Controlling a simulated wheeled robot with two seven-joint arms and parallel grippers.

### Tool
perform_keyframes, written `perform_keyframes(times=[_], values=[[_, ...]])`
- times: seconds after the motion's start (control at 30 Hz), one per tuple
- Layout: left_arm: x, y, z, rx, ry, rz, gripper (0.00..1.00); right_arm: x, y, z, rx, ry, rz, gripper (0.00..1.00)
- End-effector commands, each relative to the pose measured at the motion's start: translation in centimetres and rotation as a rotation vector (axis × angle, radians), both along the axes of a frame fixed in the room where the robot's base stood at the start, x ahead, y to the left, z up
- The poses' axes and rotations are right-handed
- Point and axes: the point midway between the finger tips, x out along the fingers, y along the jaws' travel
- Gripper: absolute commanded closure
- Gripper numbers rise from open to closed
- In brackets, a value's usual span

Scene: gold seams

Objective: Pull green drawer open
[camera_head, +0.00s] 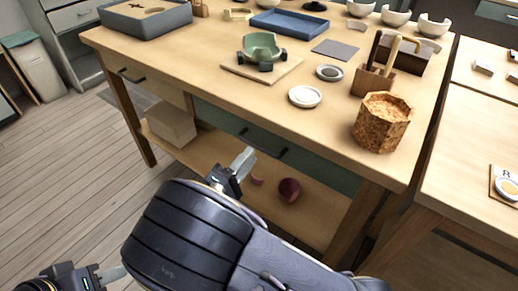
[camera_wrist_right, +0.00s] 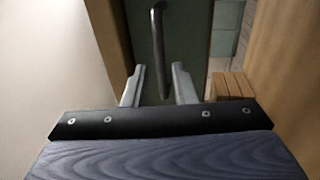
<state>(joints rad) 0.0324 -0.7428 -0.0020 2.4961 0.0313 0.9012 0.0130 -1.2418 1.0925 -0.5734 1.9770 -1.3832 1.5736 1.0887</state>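The green drawer (camera_head: 325,170) sits under the front of the wooden workbench and looks closed. Its dark handle (camera_head: 282,152) shows on the front, partly hidden behind my gripper in the head view. My right gripper (camera_head: 241,164) is in front of it, its fingers pointing at the drawer front. In the right wrist view, my right gripper (camera_wrist_right: 156,86) is open. The handle (camera_wrist_right: 158,45) reaches down between its two fingers, with gaps on both sides; I see no grip on it. My left gripper (camera_head: 108,275) is at the lower left, away from the drawer; its finger opening is unclear.
The workbench top (camera_head: 215,45) carries a blue tray (camera_head: 290,24), a green broken bowl (camera_head: 262,46) and a cork pot (camera_head: 382,122). A wooden box (camera_head: 172,125) and a dark red bowl (camera_head: 289,190) rest on the lower shelf.

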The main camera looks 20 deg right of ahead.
Motion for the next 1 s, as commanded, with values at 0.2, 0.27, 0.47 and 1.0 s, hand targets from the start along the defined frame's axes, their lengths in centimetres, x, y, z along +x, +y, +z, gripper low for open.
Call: perform_keyframes(times=[0.2,0.27,0.47,1.0], values=[[0.0,0.0,-0.6,0.000,0.000,0.000,0.64,2.0,-2.7,0.5,0.003,0.001,-0.004,0.76],[0.0,0.0,-0.7,0.000,0.000,0.000,0.64,2.4,-3.1,0.7,0.002,0.002,-0.002,0.76],[0.0,0.0,-0.8,0.000,0.000,0.000,0.64,2.8,-3.7,0.9,0.002,0.004,0.000,0.76],[0.0,0.0,-0.8,0.000,0.000,0.000,0.64,2.8,-3.7,0.9,0.002,0.004,-0.001,1.00]])
